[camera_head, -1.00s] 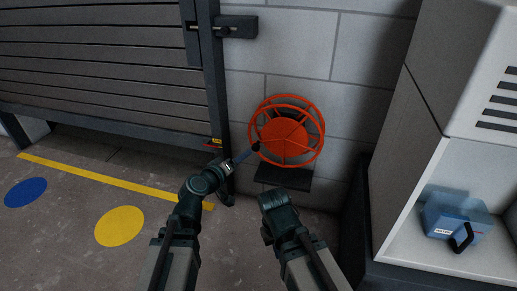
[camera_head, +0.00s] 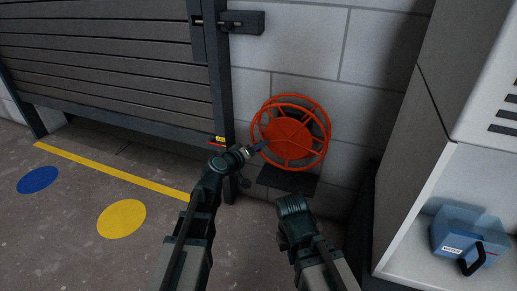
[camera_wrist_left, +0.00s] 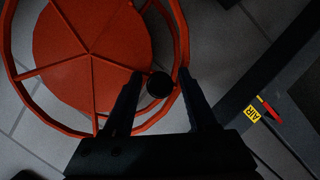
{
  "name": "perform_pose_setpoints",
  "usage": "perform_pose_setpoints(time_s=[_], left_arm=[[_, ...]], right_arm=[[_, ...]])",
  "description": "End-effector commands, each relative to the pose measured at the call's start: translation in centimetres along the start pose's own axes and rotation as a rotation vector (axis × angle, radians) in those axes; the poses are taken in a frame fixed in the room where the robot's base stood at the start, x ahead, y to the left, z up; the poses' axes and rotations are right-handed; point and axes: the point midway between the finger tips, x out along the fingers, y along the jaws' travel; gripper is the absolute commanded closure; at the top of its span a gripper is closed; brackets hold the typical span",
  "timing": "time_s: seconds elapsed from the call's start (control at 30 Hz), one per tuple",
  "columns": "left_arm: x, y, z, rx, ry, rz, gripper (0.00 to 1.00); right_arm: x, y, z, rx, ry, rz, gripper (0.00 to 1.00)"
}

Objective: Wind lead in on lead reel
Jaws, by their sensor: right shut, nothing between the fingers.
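The orange-red lead reel (camera_head: 285,131) is on the block wall, with a round open-wire rim and a solid disc; it also shows in the left wrist view (camera_wrist_left: 85,50). A dark round knob (camera_wrist_left: 159,85) stands at the disc's edge. My left gripper (camera_head: 262,145) is at the reel's left side. In the left wrist view its fingers (camera_wrist_left: 162,80) are open, with the knob between them and a gap on each side. My right gripper (camera_head: 292,206) is shut and empty, below the reel. I cannot make out any lead.
A dark shelf (camera_head: 287,181) is under the reel. A slatted shutter (camera_head: 110,65) with a latch (camera_head: 240,21) is at left. A white cabinet (camera_head: 405,225) at right holds a blue case (camera_head: 465,235). Floor with yellow line (camera_head: 110,171) is open at left.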

Motion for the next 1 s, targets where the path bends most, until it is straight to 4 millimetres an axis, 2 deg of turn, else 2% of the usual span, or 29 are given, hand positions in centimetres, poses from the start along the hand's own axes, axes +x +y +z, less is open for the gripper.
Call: perform_pose_setpoints(time_s=[0.03,0.3,1.0], left_arm=[[0.00,0.01,0.01,0.000,0.000,0.000,0.54],[-0.01,0.00,0.01,0.000,0.000,0.000,1.00],[-0.02,-0.03,-0.01,0.000,0.001,-0.001,1.00]], right_arm=[[0.00,0.00,0.00,0.000,0.000,0.000,1.00],[0.00,0.00,0.00,0.000,0.000,0.000,1.00],[0.01,0.00,0.00,0.000,0.000,0.000,1.00]])
